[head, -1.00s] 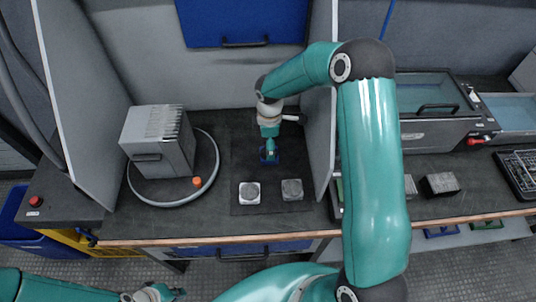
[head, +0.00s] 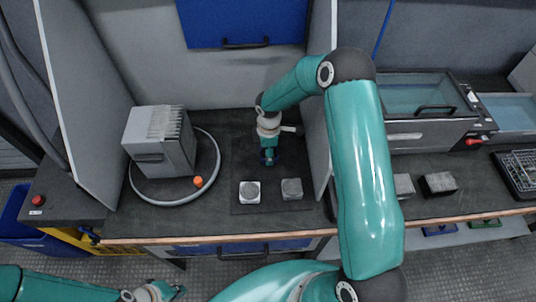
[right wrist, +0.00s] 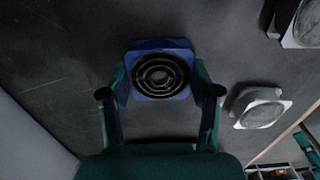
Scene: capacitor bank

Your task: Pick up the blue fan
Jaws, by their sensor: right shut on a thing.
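The blue fan (right wrist: 158,75) is a square blue frame with a round black grille. In the right wrist view it sits between both fingers of my right gripper (right wrist: 161,88), which is shut on its two sides. In the head view the right gripper (head: 269,158) is over the back of the dark mat, and only a little of the blue fan (head: 270,162) shows beneath it. I cannot tell whether the fan is off the surface. My left gripper (head: 172,293) is low at the left, partly cut off by the bottom edge, and its opening is unclear.
A silver fan (head: 249,192) and a grey fan (head: 292,189) lie in front. A grey finned box (head: 159,141) stands left inside a pale hose ring with an orange end. Upright panels (head: 85,110) flank the workspace left and right.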

